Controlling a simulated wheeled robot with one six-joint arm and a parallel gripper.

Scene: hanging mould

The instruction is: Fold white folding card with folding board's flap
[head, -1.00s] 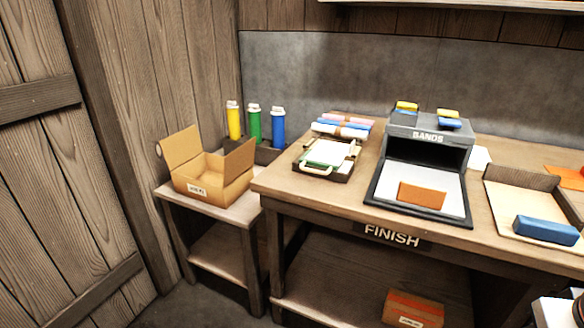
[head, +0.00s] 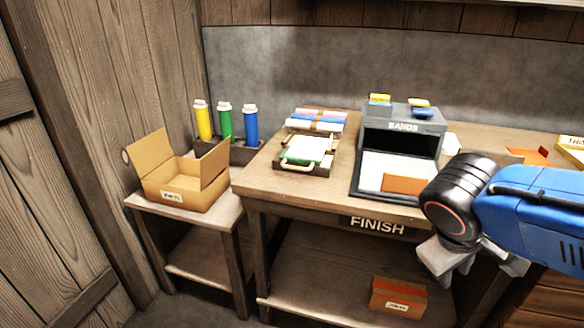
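My gripper (head: 474,262), pale grey, is at the lower right of the head view, in front of the finish bench's edge and below the blue arm. I cannot tell whether its fingers are open; nothing is clearly seen between them. A shallow dark tray (head: 316,170) with a cream handle lies on the bench's left part, holding white and green sheets (head: 308,148). I cannot tell whether this is the folding board with the card. A white piece (head: 450,145) shows partly, right of the bands box. My gripper is apart from all of these.
The grey bands box (head: 405,130) stands on the bench (head: 262,180) with an orange piece (head: 402,183) on its front plate. Rolled bundles (head: 316,121) lie behind the tray. An open carton (head: 180,192) and coloured bottles stand left. A closed box (head: 398,296) is on the lower shelf.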

